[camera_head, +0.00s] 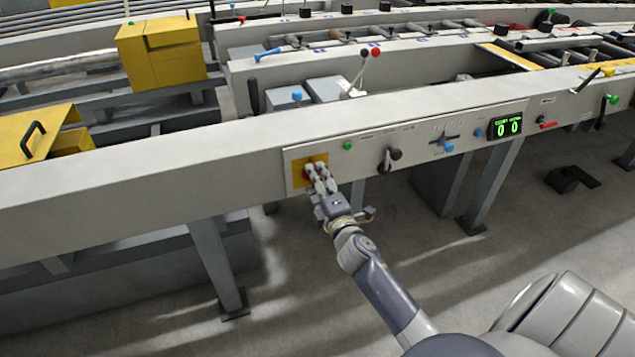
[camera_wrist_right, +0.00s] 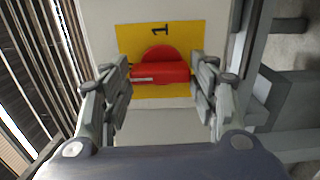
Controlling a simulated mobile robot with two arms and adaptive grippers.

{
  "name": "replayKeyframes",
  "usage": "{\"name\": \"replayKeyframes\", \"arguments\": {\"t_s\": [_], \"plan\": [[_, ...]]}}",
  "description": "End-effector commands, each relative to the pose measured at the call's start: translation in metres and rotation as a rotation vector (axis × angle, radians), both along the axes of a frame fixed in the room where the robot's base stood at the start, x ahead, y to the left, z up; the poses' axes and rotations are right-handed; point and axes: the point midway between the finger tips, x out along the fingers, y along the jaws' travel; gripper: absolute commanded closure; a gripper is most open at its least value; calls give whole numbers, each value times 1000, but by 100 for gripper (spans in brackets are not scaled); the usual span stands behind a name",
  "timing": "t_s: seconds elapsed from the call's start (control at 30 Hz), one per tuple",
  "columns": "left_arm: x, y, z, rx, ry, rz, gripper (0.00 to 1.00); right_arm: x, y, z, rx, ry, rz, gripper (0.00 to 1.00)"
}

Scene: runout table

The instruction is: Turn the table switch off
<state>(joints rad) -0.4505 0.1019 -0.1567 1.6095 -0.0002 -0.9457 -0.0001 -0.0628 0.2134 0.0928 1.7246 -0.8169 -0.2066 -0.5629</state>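The table switch is a red rotary knob (camera_wrist_right: 160,69) on a yellow plate (camera_wrist_right: 188,36) with a black "1" near its edge. In the wrist view its raised handle bar lies across the picture. In the head view the red switch (camera_head: 308,174) is at the left end of the table's front panel, partly hidden by my right gripper (camera_head: 318,173). In the wrist view the right gripper (camera_wrist_right: 161,82) is open, with one finger on each side of the knob. I cannot tell whether the fingers touch it. My left gripper is not in view.
Right of the switch, the panel holds a green button (camera_head: 347,146), a black lever (camera_head: 391,158), a blue knob (camera_head: 448,146) and a green display (camera_head: 508,125) reading "0 0". Table legs (camera_head: 215,262) stand below. The floor in front is mostly clear.

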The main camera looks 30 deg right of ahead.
Motion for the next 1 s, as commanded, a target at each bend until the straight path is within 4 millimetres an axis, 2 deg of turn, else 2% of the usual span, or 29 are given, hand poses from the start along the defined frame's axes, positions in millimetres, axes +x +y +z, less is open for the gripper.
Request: {"name": "replayKeyframes", "arguments": {"t_s": [0.03,0.07,0.4,0.53,0.67,1.0], "plan": [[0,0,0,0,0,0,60,0,0,0,0,-1,1,31],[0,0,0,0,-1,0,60,0,0,0,0,-1,0,27],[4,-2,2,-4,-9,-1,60,-1,0,0,3,0,-1,27],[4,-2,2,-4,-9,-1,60,-7,2,-1,4,1,0,27],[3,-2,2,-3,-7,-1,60,-25,6,-2,5,2,0,27],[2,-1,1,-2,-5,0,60,-89,21,-1,5,2,-2,27]]}}
